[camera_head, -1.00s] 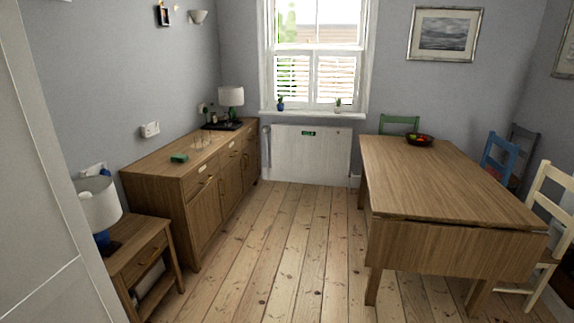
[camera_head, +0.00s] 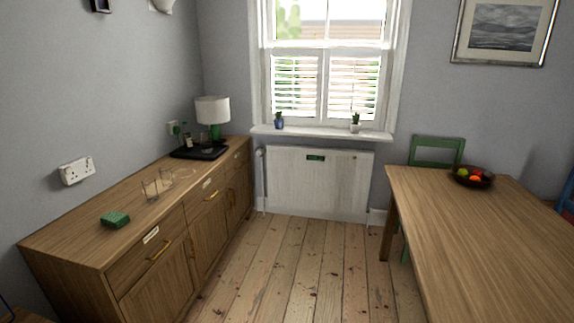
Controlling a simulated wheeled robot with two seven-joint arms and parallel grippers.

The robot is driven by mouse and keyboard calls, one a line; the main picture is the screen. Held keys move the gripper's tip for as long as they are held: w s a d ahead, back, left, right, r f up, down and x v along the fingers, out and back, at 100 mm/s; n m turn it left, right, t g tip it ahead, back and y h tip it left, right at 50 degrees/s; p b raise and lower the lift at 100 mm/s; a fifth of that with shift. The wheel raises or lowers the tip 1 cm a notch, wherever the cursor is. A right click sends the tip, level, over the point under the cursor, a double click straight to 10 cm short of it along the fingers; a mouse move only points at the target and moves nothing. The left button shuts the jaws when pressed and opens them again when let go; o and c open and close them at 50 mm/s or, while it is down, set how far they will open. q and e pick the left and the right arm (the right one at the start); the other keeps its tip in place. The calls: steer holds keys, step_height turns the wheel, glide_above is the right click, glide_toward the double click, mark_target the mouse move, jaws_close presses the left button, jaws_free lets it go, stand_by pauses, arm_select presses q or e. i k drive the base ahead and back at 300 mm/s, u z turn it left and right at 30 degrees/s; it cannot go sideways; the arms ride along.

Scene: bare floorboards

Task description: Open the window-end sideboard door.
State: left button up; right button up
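The wooden sideboard (camera_head: 75,250) stands along the left wall and runs back toward the window (camera_head: 325,75). Its front has drawers above and doors below, with brass-coloured handles. The window-end door (camera_head: 240,195) is at the far end, seen at a steep angle, and looks shut. A nearer door (camera_head: 160,285) is also shut. Neither of my grippers is in view.
A wooden table (camera_head: 480,230) with a fruit bowl (camera_head: 472,178) stands on the right, a green chair (camera_head: 437,152) behind it. Bare floorboards (camera_head: 300,265) lie clear between table and sideboard. A lamp (camera_head: 213,112), tray, glasses and a green box (camera_head: 115,219) sit on the sideboard.

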mark_target(239, 187)
steer(key=i, duration=3.6)
steer(key=z, duration=1.25)
steer(key=i, duration=0.3)
steer(key=u, duration=1.5)
